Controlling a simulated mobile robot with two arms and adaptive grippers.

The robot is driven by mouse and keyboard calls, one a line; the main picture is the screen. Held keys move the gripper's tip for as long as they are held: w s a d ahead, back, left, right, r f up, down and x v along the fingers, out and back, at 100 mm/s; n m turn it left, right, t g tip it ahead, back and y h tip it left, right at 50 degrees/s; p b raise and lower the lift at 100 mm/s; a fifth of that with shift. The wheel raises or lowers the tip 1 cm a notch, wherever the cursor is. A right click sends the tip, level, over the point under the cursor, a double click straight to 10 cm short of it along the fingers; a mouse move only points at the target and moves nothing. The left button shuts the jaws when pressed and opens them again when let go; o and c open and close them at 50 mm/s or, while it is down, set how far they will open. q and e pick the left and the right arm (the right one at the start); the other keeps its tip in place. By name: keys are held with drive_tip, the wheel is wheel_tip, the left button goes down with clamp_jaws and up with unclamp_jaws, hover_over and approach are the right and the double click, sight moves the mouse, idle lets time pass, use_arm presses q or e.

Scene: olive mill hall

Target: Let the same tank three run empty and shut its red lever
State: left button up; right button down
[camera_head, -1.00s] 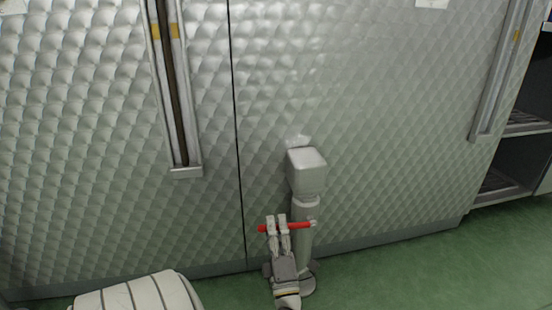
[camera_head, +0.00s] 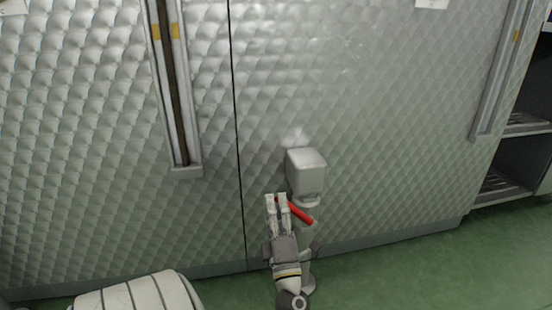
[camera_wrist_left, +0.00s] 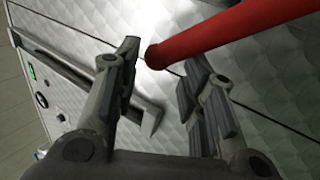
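The red lever (camera_head: 299,212) sits on the outlet pipe under a pale box-shaped valve housing (camera_head: 306,172) at the front of a quilted silver tank (camera_head: 370,110). It slants, its free end up and left. My left gripper (camera_head: 276,198) is at that free end. In the left wrist view, the fingers (camera_wrist_left: 162,60) are spread, and the red lever (camera_wrist_left: 225,32) reaches in from the upper right, its end showing between the fingertips. I cannot tell whether they touch it. No tank number is readable. My right gripper is out of view.
A second quilted tank (camera_head: 80,130) stands left of a dark seam, with a dark upright gauge strip (camera_head: 172,90). Another, paler strip (camera_head: 497,80) is at the right. Dark shelves (camera_head: 515,155) stand far right. The green floor (camera_head: 420,270) in front is clear.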

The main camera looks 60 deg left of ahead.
use_arm(q)
drive_tip(key=s+d+f, duration=0.3)
drive_tip(key=s+d, duration=0.5)
drive_tip(key=shift+s+f+b, duration=0.15)
drive_tip(key=shift+f+b, duration=0.15)
drive_tip(key=shift+b, duration=0.05)
idle(0.8)
